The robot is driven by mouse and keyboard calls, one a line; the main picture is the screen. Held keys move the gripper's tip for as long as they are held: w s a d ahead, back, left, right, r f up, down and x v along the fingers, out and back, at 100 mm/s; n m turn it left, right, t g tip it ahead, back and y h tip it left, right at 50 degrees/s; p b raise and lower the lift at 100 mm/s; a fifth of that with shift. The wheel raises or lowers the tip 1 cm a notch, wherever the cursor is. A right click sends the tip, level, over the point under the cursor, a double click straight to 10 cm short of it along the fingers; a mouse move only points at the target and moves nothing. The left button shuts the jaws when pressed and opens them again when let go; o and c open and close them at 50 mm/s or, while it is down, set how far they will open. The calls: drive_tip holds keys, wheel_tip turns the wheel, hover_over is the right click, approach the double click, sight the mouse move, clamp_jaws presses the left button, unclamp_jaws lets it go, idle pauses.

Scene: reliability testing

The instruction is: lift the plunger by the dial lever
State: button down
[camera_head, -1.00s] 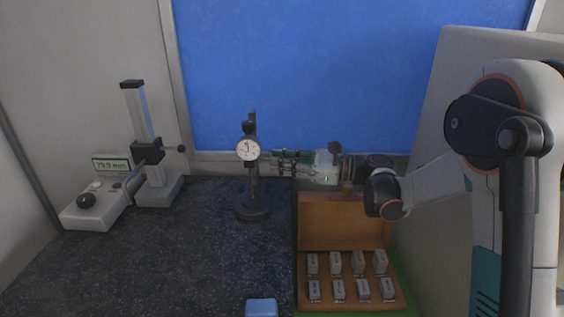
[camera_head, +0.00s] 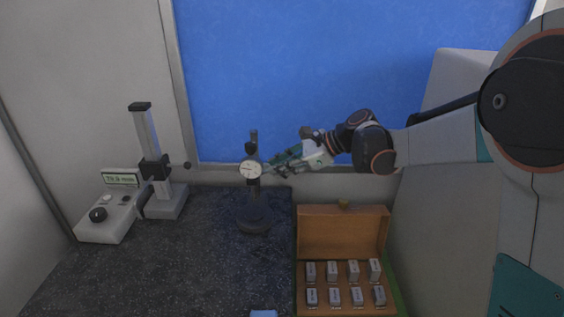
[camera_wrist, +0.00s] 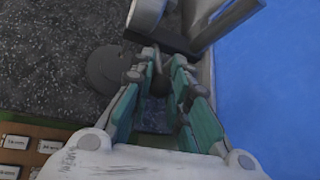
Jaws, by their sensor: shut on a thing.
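The round white dial (camera_head: 250,169) sits on a dark upright stand near the blue panel. Its needle points roughly left. The stand's round black base (camera_head: 257,219) rests on the speckled dark table and also shows in the wrist view (camera_wrist: 106,68). My gripper (camera_head: 268,169) reaches in from the right, tilted down toward the dial, its fingertips just beside the dial's right edge. In the wrist view the teal-padded fingers (camera_wrist: 163,62) are closed around the small lever (camera_wrist: 157,60) beside the dial. The plunger tip cannot be made out.
An open wooden case (camera_head: 343,232) with several grey gauge blocks stands in front and to the right. A height gauge with a digital readout (camera_head: 121,180) stands at the left. A blue object (camera_head: 263,313) lies at the front edge. Table between is clear.

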drive_tip(key=shift+a+r+h+p, duration=0.3)
drive_tip(key=shift+r+h+p, duration=0.25)
drive_tip(key=shift+h+p, duration=0.35)
drive_tip(key=c, duration=1.5)
unclamp_jaws()
drive_tip(key=v, duration=1.2)
drive_tip(key=shift+w+a+r, duration=0.1)
drive_tip(key=shift+a+r, duration=0.05)
